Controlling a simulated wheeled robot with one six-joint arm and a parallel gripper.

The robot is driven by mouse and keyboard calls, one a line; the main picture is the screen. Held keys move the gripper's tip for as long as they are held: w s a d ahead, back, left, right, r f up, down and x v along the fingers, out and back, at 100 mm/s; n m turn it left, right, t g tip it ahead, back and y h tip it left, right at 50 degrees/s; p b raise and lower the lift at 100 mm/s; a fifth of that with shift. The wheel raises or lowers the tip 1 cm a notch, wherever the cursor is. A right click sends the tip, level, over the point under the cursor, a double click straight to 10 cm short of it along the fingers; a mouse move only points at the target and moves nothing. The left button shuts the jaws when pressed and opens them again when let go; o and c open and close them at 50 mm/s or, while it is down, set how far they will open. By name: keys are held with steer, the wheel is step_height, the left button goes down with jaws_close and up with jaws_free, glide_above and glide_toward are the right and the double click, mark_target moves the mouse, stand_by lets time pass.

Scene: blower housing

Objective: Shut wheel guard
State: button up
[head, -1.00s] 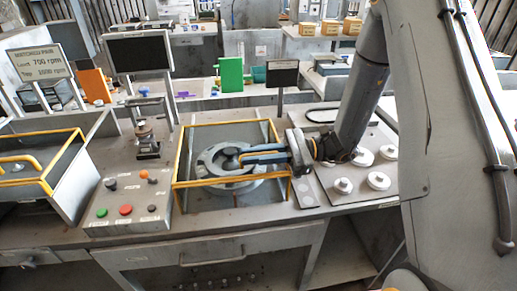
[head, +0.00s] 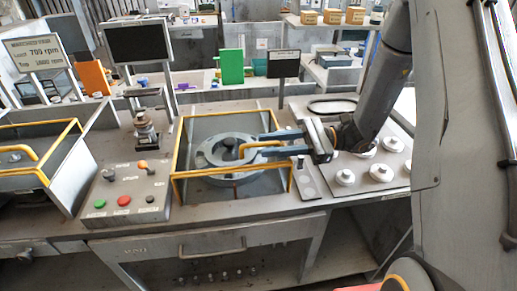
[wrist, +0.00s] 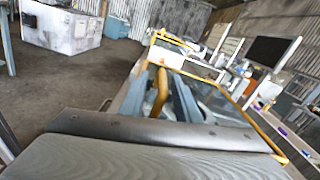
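The wheel guard (head: 182,150), a yellow-edged frame, stands around a grey round wheel (head: 204,158) at the middle of the bench. A bent yellow handle bar (head: 250,149) shows inside its right side. My gripper (head: 263,150) reaches in from the right, with its two blue-grey fingers apart. In the wrist view the fingers of my gripper (wrist: 155,98) lie on either side of the yellow handle bar (wrist: 158,92), with gaps visible. Whether either finger touches the bar cannot be told. The guard's exact shut position is unclear.
A second yellow-edged bin (head: 62,160) stands at the left. A button panel (head: 125,190) lies between it and the guard. A black screen (head: 139,43) stands behind. Several white round knobs (head: 381,172) sit right of the guard, under my arm.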

steer(key=d, duration=0.3)
steer(key=shift+w+b, duration=0.15)
steer(key=shift+b, duration=0.2)
steer(key=shift+r, duration=0.15)
